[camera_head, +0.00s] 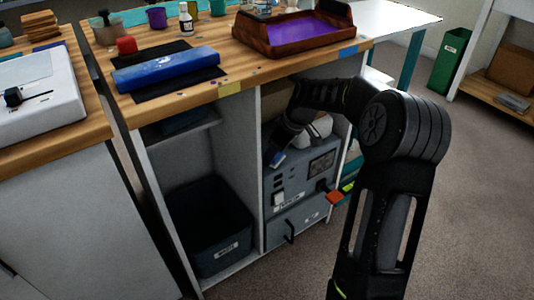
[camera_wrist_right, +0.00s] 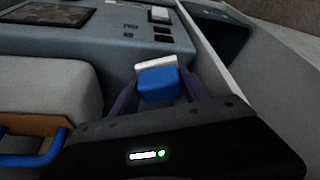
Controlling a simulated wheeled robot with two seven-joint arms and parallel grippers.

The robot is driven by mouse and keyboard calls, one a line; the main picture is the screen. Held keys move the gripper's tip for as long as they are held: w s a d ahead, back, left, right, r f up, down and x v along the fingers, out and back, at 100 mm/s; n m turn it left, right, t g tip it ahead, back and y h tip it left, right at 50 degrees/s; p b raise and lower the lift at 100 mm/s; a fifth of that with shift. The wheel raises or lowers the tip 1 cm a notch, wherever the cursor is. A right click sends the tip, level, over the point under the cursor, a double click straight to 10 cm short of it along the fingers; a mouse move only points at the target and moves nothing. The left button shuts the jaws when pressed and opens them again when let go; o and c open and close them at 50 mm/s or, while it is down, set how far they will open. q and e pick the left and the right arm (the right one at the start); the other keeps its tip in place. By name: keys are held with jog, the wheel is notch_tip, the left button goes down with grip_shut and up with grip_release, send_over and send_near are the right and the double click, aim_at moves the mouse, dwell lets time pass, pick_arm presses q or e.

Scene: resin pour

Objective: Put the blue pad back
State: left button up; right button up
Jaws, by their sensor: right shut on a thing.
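The blue pad (camera_wrist_right: 158,82), with a white strip along its far edge, sits between the two dark fingers of my right gripper (camera_wrist_right: 153,92) in the right wrist view. My right gripper is shut on it. In the head view the pad (camera_head: 277,158) shows small, at the end of my right arm, in the right bay of the bench beside a grey machine (camera_head: 290,185). My arm partly hides the bay's upper part. I cannot tell whether the pad touches the machine. My left gripper is not in view.
The wooden bench top (camera_head: 235,75) holds a long blue block (camera_head: 165,68) on a black mat and a wooden tray (camera_head: 290,45) with purple inside. A dark bin (camera_head: 208,245) stands in the left bay. A white divider (camera_head: 260,180) separates the bays.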

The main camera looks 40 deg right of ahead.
jog(key=w, duration=0.1)
jog(key=w+a, duration=0.1)
jog(key=w, duration=0.1)
jog(key=shift+a+f, duration=0.15)
jog(key=shift+s+f+b, duration=0.2)
jog(key=shift+f+b, duration=0.45)
jog(key=shift+f, duration=0.2)
jog(key=o, duration=1.3)
jog(key=shift+r, duration=0.15)
